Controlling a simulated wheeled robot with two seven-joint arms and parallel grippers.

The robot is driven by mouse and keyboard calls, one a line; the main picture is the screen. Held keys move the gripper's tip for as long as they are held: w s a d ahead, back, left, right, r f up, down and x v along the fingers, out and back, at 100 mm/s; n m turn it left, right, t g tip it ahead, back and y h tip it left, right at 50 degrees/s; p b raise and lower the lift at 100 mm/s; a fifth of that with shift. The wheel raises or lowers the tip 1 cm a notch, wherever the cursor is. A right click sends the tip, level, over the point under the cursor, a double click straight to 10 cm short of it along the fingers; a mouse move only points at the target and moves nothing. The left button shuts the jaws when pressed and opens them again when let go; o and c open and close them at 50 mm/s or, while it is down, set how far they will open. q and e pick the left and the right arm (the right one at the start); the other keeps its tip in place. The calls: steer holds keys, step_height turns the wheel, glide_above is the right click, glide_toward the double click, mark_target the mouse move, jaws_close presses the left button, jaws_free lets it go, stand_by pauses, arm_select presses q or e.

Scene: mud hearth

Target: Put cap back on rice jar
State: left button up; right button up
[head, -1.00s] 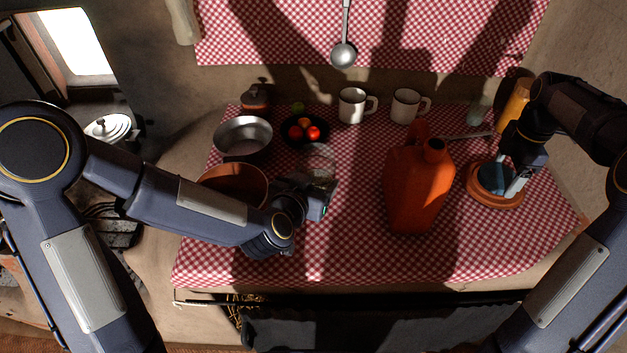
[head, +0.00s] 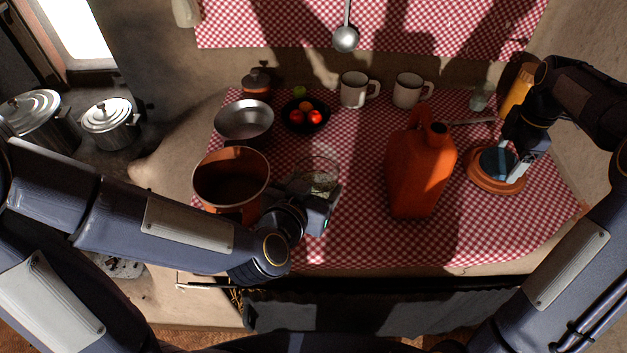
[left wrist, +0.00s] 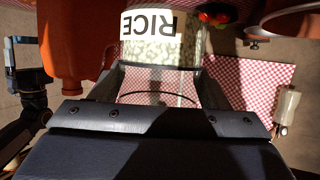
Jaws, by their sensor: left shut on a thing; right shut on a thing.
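The rice jar (head: 321,173) is clear glass with pale contents, standing on the checked cloth, and no cap shows on its top. In the left wrist view its RICE label (left wrist: 150,23) appears upside down, between my fingers. My left gripper (head: 318,196) is shut on the jar from the front. A blue-teal disc, apparently the cap (head: 495,161), is at the right, over an orange clay dish (head: 482,184). My right gripper (head: 516,165) is shut on this disc at its right side. Whether the disc touches the dish is unclear.
An orange jug (head: 419,178) stands between the jar and the disc. A brown pot (head: 231,163), a metal bowl (head: 244,105) and a dark fruit bowl (head: 293,127) are left and behind. Two white mugs (head: 353,95) stand at the back. Cloth is clear between jar and jug.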

arm_select(q)
steer(key=shift+s+r, duration=0.15)
stand_by(0.4)
steer(key=o, duration=0.5)
steer(key=c, duration=0.8)
